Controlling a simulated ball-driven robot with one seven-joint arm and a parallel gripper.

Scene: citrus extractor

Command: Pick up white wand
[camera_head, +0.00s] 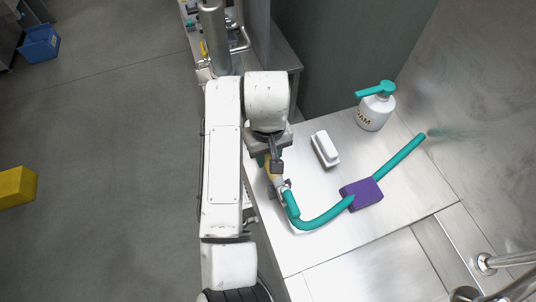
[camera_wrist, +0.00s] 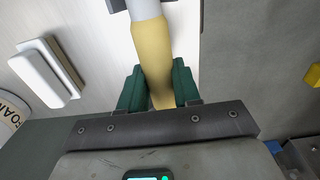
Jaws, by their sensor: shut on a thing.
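The wand has a tan-yellow sleeve and a pale grey-white section (camera_wrist: 146,8); its sleeve (camera_wrist: 153,50) runs between my dark green fingers in the wrist view. My gripper (camera_wrist: 157,85) is shut on this sleeve. In the head view my gripper (camera_head: 273,168) is over the left edge of the steel counter, with the wand (camera_head: 279,184) pointing toward a teal hose (camera_head: 322,221). The wand's far end is hidden under my gripper. I cannot tell if the wand is clear of the counter.
A white block (camera_head: 325,149) lies right of my gripper on the counter (camera_head: 305,255). A white foam bottle (camera_head: 374,108) with a teal top stands behind it. A purple block (camera_head: 362,194) sits by the hose. A grey wall bounds the back.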

